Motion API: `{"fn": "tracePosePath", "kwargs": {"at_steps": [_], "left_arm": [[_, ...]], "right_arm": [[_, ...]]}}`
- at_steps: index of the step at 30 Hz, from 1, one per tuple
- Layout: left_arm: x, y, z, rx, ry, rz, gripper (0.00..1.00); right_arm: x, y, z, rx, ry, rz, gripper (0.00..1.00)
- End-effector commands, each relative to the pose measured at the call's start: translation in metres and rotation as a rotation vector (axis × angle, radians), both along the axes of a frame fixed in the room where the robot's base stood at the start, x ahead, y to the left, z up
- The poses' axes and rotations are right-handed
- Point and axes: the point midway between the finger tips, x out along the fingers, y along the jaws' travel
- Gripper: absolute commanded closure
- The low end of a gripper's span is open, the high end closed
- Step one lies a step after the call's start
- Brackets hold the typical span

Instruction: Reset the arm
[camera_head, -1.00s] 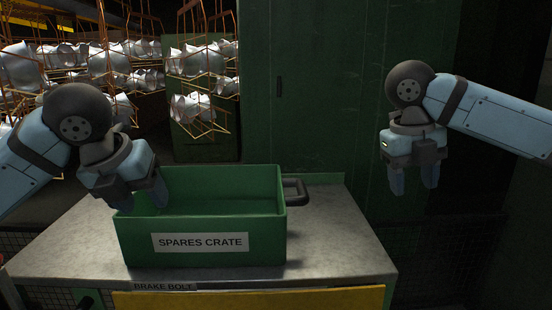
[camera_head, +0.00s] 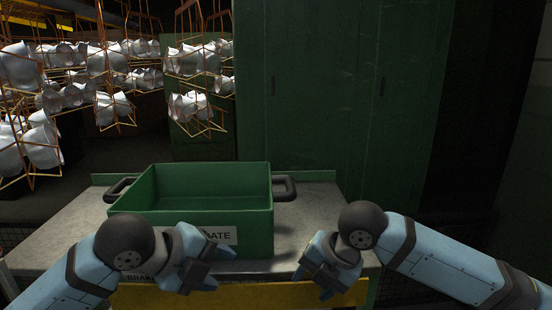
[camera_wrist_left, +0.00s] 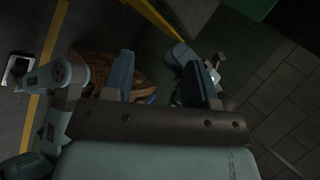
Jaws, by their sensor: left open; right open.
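My left gripper (camera_head: 214,268) is low in front of the crate, its fingers pointing right, apart and empty. In the left wrist view its two fingers (camera_wrist_left: 163,62) are spread with nothing held between them. My right gripper (camera_head: 313,284) is open and empty near the front right corner of the worktop, its fingers pointing down and to the left. The two grippers are apart from each other. My left arm hides part of the crate's label.
A green crate (camera_head: 259,232) with an empty-looking interior stands on the grey worktop (camera_head: 318,208), which has a yellow front (camera_head: 265,296). Wire hangers with silvery pots (camera_head: 110,108) hang at the back left. Green cabinets (camera_head: 330,100) stand behind. The worktop right of the crate is clear.

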Motion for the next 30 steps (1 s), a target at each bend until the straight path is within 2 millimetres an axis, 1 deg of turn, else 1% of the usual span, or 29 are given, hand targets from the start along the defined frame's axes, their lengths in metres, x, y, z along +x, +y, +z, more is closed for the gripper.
{"fn": "tracePosePath", "kwargs": {"at_steps": [1,3,6,9,12,14,17,20,24,30], "left_arm": [[-0.006,-0.008,-0.011,-0.078,0.031,0.036,0.47],[-0.013,-0.019,-0.021,-0.193,0.069,0.094,0.47],[-0.024,-0.030,-0.034,-0.358,0.129,0.179,0.47],[-0.035,-0.037,-0.044,-0.522,0.192,0.262,0.47],[-0.047,-0.042,-0.052,-0.686,0.256,0.343,0.47],[-0.055,-0.043,-0.056,-0.783,0.296,0.392,0.47],[-0.068,-0.041,-0.062,-0.945,0.360,0.470,0.47],[-0.081,-0.037,-0.067,-1.102,0.420,0.543,0.47],[-0.102,-0.026,-0.072,-1.315,0.495,0.638,0.47],[-0.128,-0.008,-0.076,-1.553,0.567,0.727,0.47]], "right_arm": [[-0.012,0.015,-0.013,0.084,0.020,-0.045,0.47],[-0.024,0.033,-0.024,0.207,0.042,-0.126,0.47],[-0.041,0.053,-0.035,0.387,0.090,-0.248,0.47],[-0.058,0.068,-0.040,0.568,0.150,-0.375,0.47],[-0.074,0.075,-0.041,0.749,0.217,-0.503,0.47],[-0.082,0.076,-0.040,0.858,0.263,-0.583,0.47],[-0.095,0.072,-0.037,1.037,0.336,-0.712,0.47],[-0.107,0.061,-0.034,1.210,0.408,-0.841,0.47],[-0.125,0.037,-0.030,1.446,0.494,-1.005,0.47],[-0.150,-0.004,-0.026,1.705,0.566,-1.167,0.47]]}}
